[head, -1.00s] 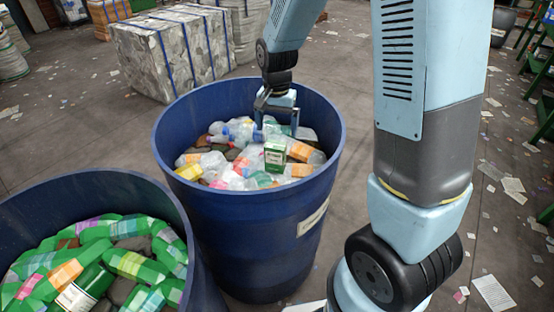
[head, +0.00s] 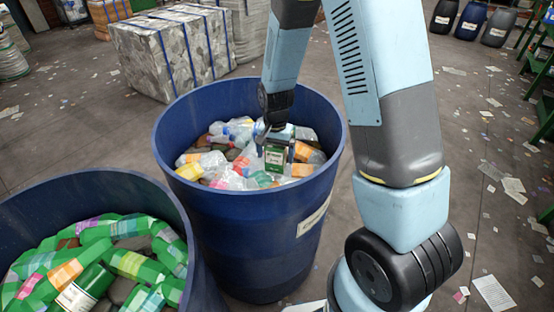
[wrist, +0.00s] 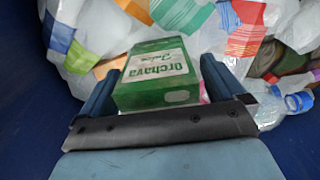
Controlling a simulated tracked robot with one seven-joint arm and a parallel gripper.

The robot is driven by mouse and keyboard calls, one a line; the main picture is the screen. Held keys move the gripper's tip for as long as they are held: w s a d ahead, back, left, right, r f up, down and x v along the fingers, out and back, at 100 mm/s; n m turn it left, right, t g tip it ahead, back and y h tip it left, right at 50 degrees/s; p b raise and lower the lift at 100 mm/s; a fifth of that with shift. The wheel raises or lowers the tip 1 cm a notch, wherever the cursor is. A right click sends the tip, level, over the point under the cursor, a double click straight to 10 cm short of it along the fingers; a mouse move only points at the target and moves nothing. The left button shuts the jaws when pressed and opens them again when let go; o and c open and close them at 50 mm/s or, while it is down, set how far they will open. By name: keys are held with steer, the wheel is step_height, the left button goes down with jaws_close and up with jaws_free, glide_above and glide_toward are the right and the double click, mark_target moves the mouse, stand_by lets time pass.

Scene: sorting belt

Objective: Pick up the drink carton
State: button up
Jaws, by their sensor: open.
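The drink carton (head: 274,157) is a green and white box with "Orchava" lettering, lying among plastic bottles in the blue barrel (head: 240,220). It also shows in the wrist view (wrist: 158,78), between the two fingers. My gripper (head: 276,152) is inside the barrel, directly over the carton. Its fingers (wrist: 158,85) are open, one on each side of the carton. A small gap shows on the right side; on the left the finger is very close, and I cannot tell if it touches. The carton's lower part is hidden by the gripper in the wrist view.
Clear bottles (head: 230,170) surround the carton. The barrel's high wall encloses my gripper. A second blue barrel (head: 70,185) with green bottles (head: 137,266) stands at the lower left. A strapped bale (head: 165,55) stands behind. Litter lies on the floor at right.

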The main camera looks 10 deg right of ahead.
steer(key=shift+f, duration=0.6)
steer(key=c, duration=1)
steer(key=shift+c, duration=0.2)
steer(key=shift+r, duration=0.1)
